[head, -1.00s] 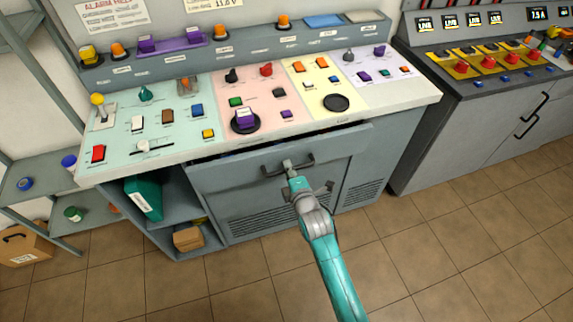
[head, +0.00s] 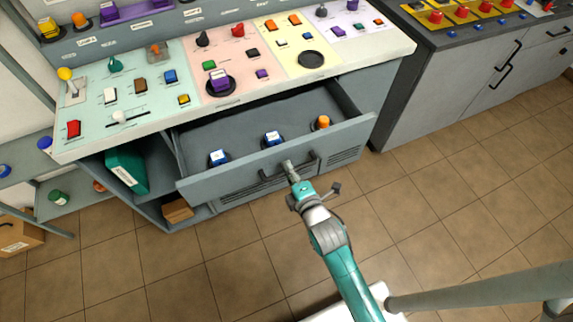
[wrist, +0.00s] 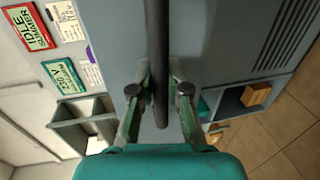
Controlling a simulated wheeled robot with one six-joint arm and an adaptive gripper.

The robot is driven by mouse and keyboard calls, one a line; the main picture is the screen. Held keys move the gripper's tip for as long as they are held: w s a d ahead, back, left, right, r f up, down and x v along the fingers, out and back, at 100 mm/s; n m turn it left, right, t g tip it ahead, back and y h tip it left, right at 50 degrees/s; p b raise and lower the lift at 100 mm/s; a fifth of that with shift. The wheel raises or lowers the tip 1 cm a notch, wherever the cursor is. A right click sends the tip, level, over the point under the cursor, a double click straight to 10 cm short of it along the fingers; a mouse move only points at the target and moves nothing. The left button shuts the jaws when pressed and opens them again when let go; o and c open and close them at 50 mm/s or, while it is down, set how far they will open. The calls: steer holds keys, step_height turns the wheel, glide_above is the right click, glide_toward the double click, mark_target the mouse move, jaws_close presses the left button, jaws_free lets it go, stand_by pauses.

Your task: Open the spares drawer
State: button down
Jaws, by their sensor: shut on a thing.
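The grey spares drawer (head: 200,186) under the console stands pulled well out in the head view. Two blue-and-white items (head: 272,139) and an orange-topped item (head: 322,122) show inside it. Its dark bar handle (head: 309,158) is on the drawer front. My gripper (head: 289,169) is shut on the handle near its middle. In the wrist view the handle (wrist: 161,60) runs between the two fingers of my gripper (wrist: 162,100). The fingertips are partly hidden against the drawer front.
The console top (head: 135,125) with switches and knobs overhangs the drawer. An open shelf with a teal binder (head: 126,168) is at its left. Another grey cabinet (head: 450,95) stands at the right. The tiled floor (head: 450,200) in front is largely clear.

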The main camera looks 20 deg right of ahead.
steer(key=c, duration=1.1)
jaws_free()
steer(key=shift+c, duration=0.2)
steer(key=shift+s, duration=0.1)
steer(key=v, duration=1.1)
steer(key=shift+s, duration=0.4)
steer(key=s+r+m, duration=0.3)
steer(key=s+m, duration=0.6)
steer(key=s, duration=0.3)
steer(key=s+r+m, duration=0.3)
steer(key=s+m, duration=0.6)
steer(key=s, duration=0.3)
steer(key=shift+d+r+g, duration=0.3)
steer(key=shift+r+g, duration=0.1)
